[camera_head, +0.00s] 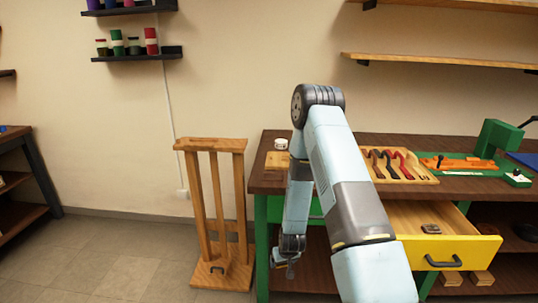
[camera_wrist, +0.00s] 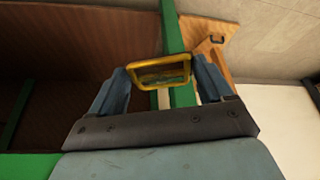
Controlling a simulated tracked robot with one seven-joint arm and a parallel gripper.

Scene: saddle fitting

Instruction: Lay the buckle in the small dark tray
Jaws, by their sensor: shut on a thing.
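My gripper (camera_wrist: 160,70) is shut on the buckle (camera_wrist: 163,84), a yellow brass-coloured open frame, which shows between the two fingertips in the wrist view. In the head view my gripper (camera_head: 289,268) hangs low, in front of the left end of the workbench and below its top. The buckle is too small to make out there. A small dark object (camera_head: 431,229) lies in the open yellow-fronted drawer (camera_head: 455,250); it may be the small dark tray, but I cannot tell for sure.
A wooden stand (camera_head: 245,200) is on the floor just left of my gripper. The workbench top (camera_head: 360,140) carries a wooden tray of dark and red tools (camera_head: 425,180), a green and orange fixture (camera_head: 455,163) and a small white round container (camera_head: 281,143).

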